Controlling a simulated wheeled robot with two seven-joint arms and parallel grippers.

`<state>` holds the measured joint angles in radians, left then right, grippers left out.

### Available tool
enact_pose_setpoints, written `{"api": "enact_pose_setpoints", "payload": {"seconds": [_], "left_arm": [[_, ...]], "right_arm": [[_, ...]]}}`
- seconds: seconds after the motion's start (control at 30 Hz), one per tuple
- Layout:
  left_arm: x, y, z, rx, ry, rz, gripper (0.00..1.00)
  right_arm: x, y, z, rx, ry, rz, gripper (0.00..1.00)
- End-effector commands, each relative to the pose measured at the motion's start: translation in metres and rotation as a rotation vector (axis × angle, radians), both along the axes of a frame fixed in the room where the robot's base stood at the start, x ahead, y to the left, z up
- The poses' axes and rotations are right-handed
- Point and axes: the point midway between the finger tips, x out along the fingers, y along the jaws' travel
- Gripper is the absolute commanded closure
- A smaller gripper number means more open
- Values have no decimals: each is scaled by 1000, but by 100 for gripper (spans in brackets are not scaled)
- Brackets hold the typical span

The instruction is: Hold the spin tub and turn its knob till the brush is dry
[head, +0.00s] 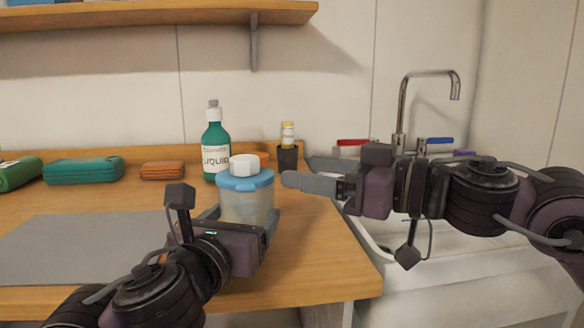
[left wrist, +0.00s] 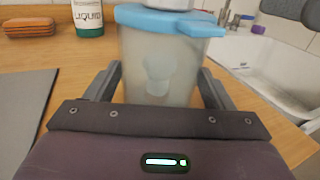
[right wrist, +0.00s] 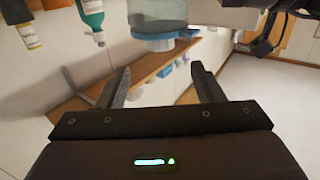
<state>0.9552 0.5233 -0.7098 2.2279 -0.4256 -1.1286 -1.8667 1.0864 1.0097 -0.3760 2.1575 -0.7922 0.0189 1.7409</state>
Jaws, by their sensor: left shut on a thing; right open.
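The spin tub (head: 246,205) stands on the wooden counter, upright, with a cloudy clear body, a blue lid (head: 240,181) and a white knob (head: 244,163) on top. My left gripper (head: 242,222) is shut on the tub's body, one finger on each side, as the left wrist view (left wrist: 160,88) also shows. A pale blurred shape (left wrist: 158,72) shows through the tub wall; I cannot tell if it is the brush. My right gripper (head: 301,172) is open and empty, just right of the lid and knob. The right wrist view shows the lid (right wrist: 165,36) beyond its fingers.
A green liquid bottle (head: 216,145) stands behind the tub, and a dark holder with a yellow-capped bottle (head: 288,152) behind right. A grey mat (head: 80,248) lies left. Teal (head: 84,170) and orange (head: 162,170) cases lie at the back. A sink with a tap (head: 400,110) is right.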

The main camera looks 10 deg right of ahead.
Motion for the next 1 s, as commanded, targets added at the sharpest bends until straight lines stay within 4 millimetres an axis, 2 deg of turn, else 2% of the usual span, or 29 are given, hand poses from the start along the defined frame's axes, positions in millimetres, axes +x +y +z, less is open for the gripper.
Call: {"api": "enact_pose_setpoints", "payload": {"seconds": [0.33, 0.47, 0.7, 0.87, 1.0], "left_arm": [[0, 0, 1, -1, -1, 0, 56], [0, 0, 1, -1, -1, 0, 56], [0, 0, 1, -2, -1, 0, 56], [0, 0, 1, -1, -1, 0, 56], [0, 0, 1, -1, -1, 0, 56]], "right_arm": [[-2, -2, 0, 0, 0, 1, 39], [5, -4, 0, -6, 7, 34, 39], [31, -13, -1, -19, 18, 243, 39], [39, -19, -2, -3, 8, 357, 39], [41, -15, -1, 4, 0, 396, 39]]}}
